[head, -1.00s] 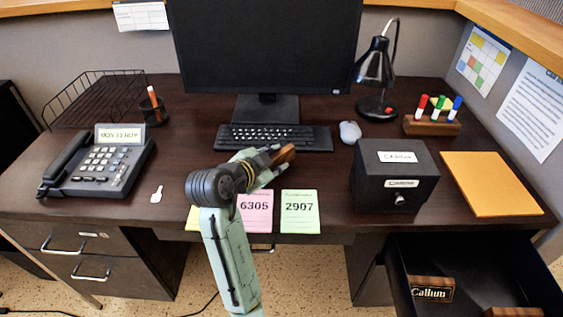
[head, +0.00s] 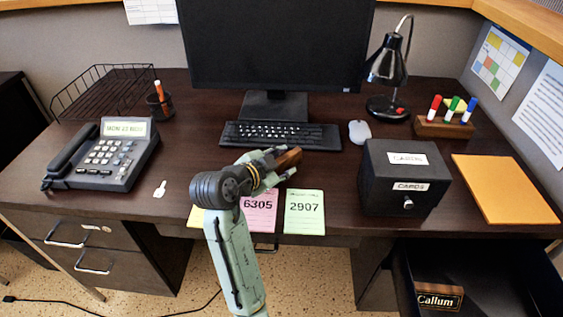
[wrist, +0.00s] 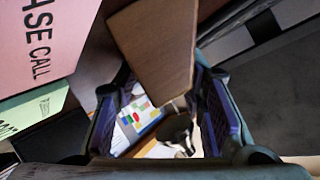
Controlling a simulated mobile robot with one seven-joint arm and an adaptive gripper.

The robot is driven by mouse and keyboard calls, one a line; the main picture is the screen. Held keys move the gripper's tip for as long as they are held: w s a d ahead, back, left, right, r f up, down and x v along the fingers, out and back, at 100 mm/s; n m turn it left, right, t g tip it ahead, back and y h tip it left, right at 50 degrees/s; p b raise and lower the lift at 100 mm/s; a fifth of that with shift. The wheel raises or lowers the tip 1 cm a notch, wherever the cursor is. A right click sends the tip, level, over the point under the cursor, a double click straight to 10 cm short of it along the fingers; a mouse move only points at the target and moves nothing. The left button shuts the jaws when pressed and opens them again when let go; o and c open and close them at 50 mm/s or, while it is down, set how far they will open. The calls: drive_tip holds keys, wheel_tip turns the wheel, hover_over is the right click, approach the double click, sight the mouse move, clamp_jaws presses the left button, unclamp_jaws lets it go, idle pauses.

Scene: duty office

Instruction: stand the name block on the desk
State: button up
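My gripper (head: 276,161) is low over the front middle of the desk (head: 180,175), just in front of the keyboard. It is shut on a brown wooden block (head: 288,159), taken to be the name block. The block (wrist: 155,45) also shows in the wrist view, between the two purple-padded fingers, with a plain wood face and no lettering visible. I cannot tell if it touches the desk. Another wooden block (head: 439,297), marked "Callum", lies in the open drawer (head: 505,280) at the lower right.
The keyboard (head: 230,134) and monitor (head: 275,45) are behind my gripper. A pink card (head: 259,215) and green card (head: 304,212) lie at the desk's front edge. A black card box (head: 385,195) stands to the right, a phone (head: 107,155) to the left. Bare desk lies between green card and box.

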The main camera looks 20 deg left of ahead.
drive_tip(key=b+v, duration=0.1)
drive_tip(key=v, duration=1.1)
